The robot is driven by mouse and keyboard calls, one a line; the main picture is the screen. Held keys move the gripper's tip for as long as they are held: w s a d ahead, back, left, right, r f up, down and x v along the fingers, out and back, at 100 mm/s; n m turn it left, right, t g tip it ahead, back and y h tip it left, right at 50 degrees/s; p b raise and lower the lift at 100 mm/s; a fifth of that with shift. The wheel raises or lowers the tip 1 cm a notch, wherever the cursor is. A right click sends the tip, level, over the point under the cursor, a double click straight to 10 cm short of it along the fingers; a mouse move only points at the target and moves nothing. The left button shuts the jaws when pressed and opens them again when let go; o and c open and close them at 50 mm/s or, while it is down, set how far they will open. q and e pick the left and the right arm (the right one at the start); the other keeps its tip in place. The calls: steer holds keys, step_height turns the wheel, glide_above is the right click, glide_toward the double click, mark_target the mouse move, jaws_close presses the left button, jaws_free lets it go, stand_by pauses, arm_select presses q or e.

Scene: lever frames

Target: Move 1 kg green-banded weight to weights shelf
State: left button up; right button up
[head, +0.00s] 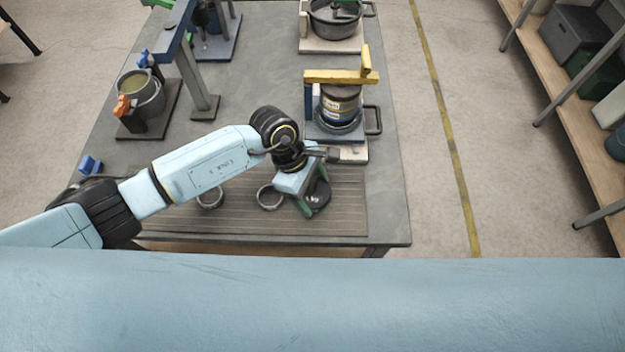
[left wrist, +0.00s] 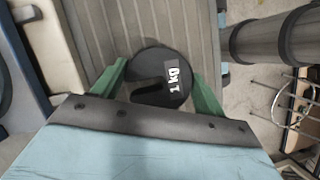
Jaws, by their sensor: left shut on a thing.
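The 1 kg weight (left wrist: 150,91) is a dark slotted disc with a white "1 kg" label in the left wrist view. I cannot make out a green band on it. My left gripper (left wrist: 160,72) has its green fingers on both sides of the disc, shut on it. In the head view the left gripper (head: 315,201) is over the front right of a grey ribbed mat (head: 340,216), with the dark weight (head: 320,194) between its fingers. Whether the weight touches the mat is unclear. I cannot tell which thing is the weights shelf. My right gripper is out of view.
Two grey rings (head: 270,197) lie on the mat, left of the gripper. A pot (head: 140,93) stands at the left. A wooden rack (head: 574,104) with bins stands across the aisle at right.

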arm_select(q)
steer(key=shift+d+f, duration=0.1)
steer(key=shift+f, duration=0.1)
steer(key=o, duration=1.8)
steer(key=shift+f, duration=0.2)
steer(key=shift+c, duration=0.2)
